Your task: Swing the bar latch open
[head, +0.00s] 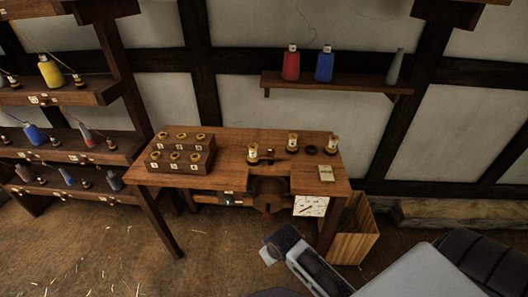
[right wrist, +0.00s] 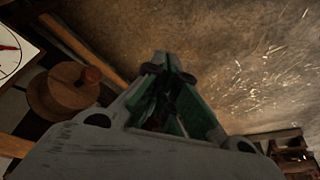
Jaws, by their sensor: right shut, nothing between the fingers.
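I cannot make out the bar latch for certain. A small dark bar (head: 268,157) lies on the wooden workbench (head: 228,145) between two white-and-gold spools, but its fastening is too small to tell. A round wooden crank drum (head: 268,190) with a reddish knob sits in the bench's front gap; it also shows at the left of the right wrist view (right wrist: 58,100). My right gripper (right wrist: 167,68) is shut and empty, its fingertips over bare floor beside the drum. In the head view, my right arm reaches in from the lower right, in front of the bench. My left gripper is not in view.
A white dial card (head: 311,206) hangs at the bench's front right, with an open wooden crate (head: 354,232) beside the leg. A stepped spool rack (head: 180,153) stands on the bench's left. Shelves (head: 75,150) fill the left wall.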

